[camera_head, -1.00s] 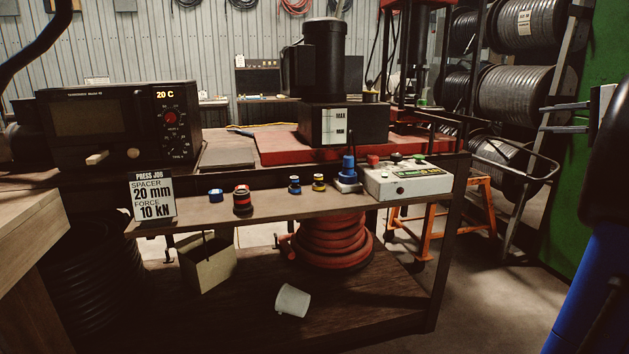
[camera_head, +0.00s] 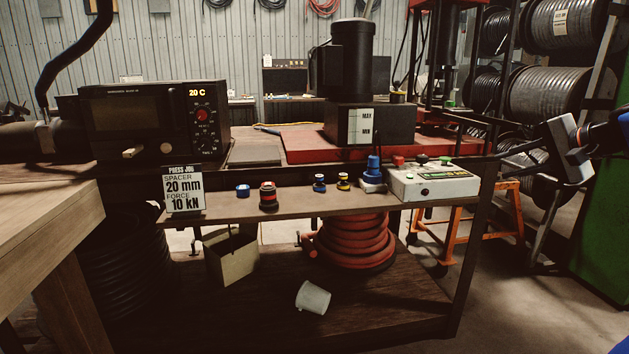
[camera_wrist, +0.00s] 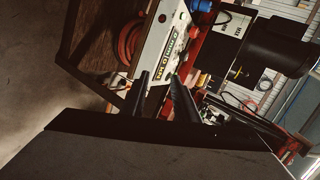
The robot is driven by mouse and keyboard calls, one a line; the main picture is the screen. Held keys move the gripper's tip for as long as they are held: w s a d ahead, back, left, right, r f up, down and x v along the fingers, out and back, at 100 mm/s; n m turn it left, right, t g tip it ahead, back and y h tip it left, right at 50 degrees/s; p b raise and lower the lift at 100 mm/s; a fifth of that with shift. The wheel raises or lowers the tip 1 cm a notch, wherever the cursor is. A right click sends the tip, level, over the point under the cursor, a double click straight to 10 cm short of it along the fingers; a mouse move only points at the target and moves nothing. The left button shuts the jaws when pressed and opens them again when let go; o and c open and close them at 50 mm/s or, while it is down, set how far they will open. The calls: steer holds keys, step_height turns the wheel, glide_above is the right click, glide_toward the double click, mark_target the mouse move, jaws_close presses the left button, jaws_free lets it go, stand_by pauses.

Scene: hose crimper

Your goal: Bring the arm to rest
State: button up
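My gripper (camera_head: 512,157) is at the right of the head view, in the air beside the right end of the bench. Its dark fingers point left, towards the white control box (camera_head: 435,180). In the wrist view the two fingers of my gripper (camera_wrist: 162,85) stand apart with nothing held between them. The control box (camera_wrist: 163,45) shows beyond the fingertips, apart from them. Part of my blue and black arm shows at the right edge of the head view.
The bench shelf (camera_head: 300,207) holds a blue knob unit (camera_head: 373,172), several small coloured rings and a press job sign (camera_head: 184,190). A coiled red hose (camera_head: 355,240) and a white cup (camera_head: 313,297) are below. An orange stand (camera_head: 505,215) and hose reels (camera_head: 550,92) are at right.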

steer(key=s+a+f+n+g, duration=0.25)
steer(key=s+a+f, duration=0.3)
steer(key=a, duration=0.35)
steer(key=s+a+f+n+g, duration=0.2)
steer(key=s+a+f+n, duration=0.15)
steer(key=a+f, duration=0.45)
steer(key=s+a+f+n+g+h, duration=0.1)
steer(key=s+a+f+n, duration=0.2)
steer(key=s+f, duration=0.4)
steer(key=s+a+f+n+g+h, duration=0.1)
steer(key=s+a+f+n+h, duration=0.1)
steer(key=s+f, duration=0.4)
steer(key=s+a+n, duration=0.1)
steer(key=s+n, duration=0.1)
steer(key=shift+s+a+f, duration=0.3)
steer(key=shift+a+f, duration=0.05)
steer(key=shift+f, duration=0.05)
